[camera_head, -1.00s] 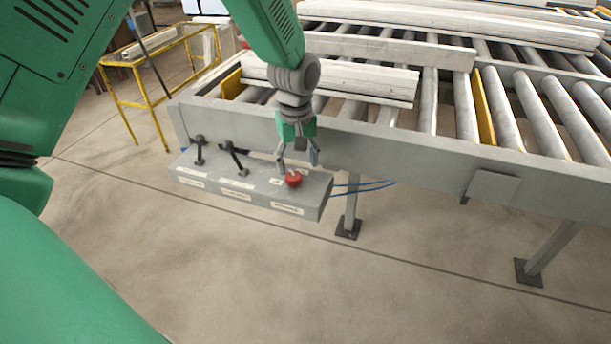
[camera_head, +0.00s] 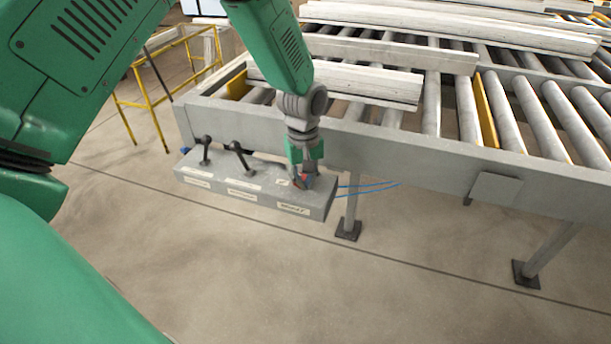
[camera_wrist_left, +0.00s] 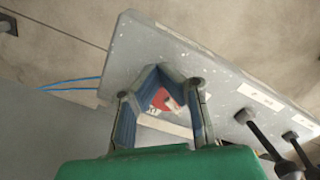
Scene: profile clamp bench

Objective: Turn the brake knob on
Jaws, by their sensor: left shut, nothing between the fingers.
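The grey control box (camera_head: 235,191) hangs at the conveyor's near side. A red knob (camera_head: 298,182) sits at its right end, mostly hidden by my left gripper (camera_head: 303,184) in the head view. In the left wrist view the red knob (camera_wrist_left: 162,99) shows through the gap framed by the bowed fingers of my left gripper (camera_wrist_left: 162,72). The fingertips are close together and the gripper is shut without a hold on the knob. I cannot tell how far the knob is turned. My right gripper is not in view.
Two black levers, a left one (camera_head: 205,150) and a middle one (camera_head: 240,158), stand on the box. The conveyor frame (camera_head: 400,158) runs right behind the box. Blue cables (camera_head: 365,187) leave its right end. The floor in front is clear.

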